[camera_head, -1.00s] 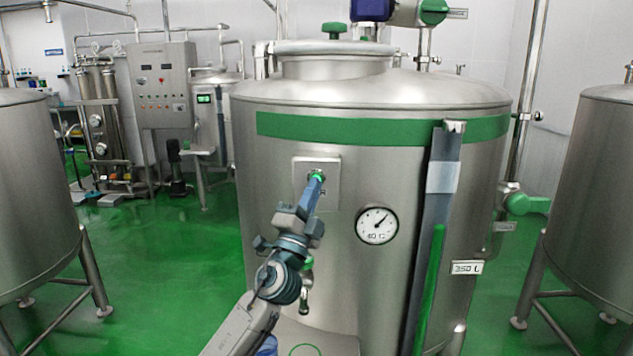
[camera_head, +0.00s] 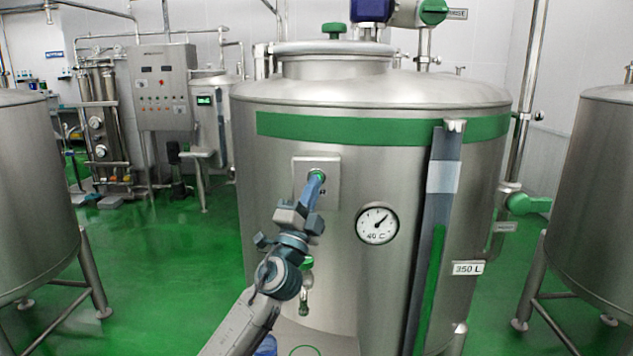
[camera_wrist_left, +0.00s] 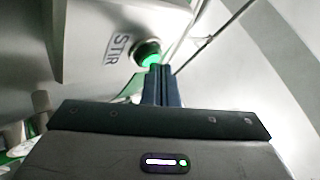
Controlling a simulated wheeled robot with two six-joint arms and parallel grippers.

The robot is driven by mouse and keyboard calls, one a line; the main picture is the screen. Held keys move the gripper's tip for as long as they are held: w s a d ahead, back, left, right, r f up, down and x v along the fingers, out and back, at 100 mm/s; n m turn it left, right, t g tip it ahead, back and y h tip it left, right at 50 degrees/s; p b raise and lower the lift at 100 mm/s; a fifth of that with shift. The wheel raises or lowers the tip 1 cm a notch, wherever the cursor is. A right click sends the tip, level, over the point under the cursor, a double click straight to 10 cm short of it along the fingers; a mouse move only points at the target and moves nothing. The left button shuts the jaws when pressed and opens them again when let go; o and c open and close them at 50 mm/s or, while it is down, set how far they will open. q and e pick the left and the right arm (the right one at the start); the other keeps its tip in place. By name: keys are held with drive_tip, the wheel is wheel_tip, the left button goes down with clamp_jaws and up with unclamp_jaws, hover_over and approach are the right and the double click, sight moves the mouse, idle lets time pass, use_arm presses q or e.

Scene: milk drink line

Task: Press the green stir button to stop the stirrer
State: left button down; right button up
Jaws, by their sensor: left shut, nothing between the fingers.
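The green stir button (camera_head: 318,175) sits on a square metal plate (camera_head: 331,165) on the front of the large steel tank (camera_head: 280,220). In the left wrist view the button (camera_wrist_left: 150,58) glows green beside a STIR label (camera_wrist_left: 117,48). My left gripper (camera_head: 320,178) is shut and empty, its fingertips at the button's lower edge. In the left wrist view the fingertips (camera_wrist_left: 160,70) overlap the button's edge; I cannot tell whether they touch or press it. My right gripper is not in view.
A round gauge (camera_head: 377,224) and a sight tube (camera_head: 433,240) are to the right of the plate. A small tap (camera_head: 305,290) juts out below. Other tanks stand at left (camera_head: 35,190) and right (camera_head: 600,190). A control cabinet (camera_head: 162,85) stands behind.

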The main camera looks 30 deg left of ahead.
use_arm(q)
drive_tip(key=shift+w+a, duration=0.1)
drive_tip(key=shift+w, duration=0.1)
drive_tip(key=shift+s, duration=0.1)
drive_tip(key=shift+s+d, duration=0.5)
drive_tip(key=shift+s, duration=0.2)
drive_tip(key=s+d+p, duration=0.1)
drive_tip(key=s+d, duration=0.2)
drive_tip(key=s, duration=0.2)
idle(0.6)
